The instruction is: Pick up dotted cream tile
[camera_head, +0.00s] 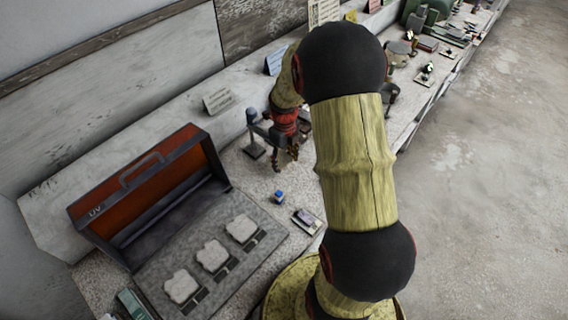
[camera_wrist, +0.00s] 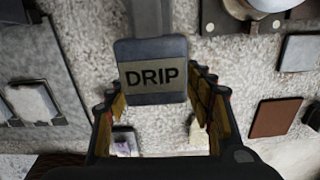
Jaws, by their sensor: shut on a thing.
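I cannot single out a dotted cream tile; no dots are clear in either view. In the head view my gripper (camera_head: 284,160) is right of a blue-grey post (camera_head: 252,125). A small cream piece (camera_wrist: 198,131) shows between the fingers, near the right one. Several pale pieces, such as this one (camera_head: 212,255), lie on a grey tray.
An open red case (camera_head: 146,190) stands behind the grey tray (camera_head: 150,285). A small blue cube (camera_head: 279,196) and a two-tone tile (camera_head: 307,220) lie on the bench. A brown tile (camera_wrist: 275,118) is right of my gripper. More items crowd the bench's far end.

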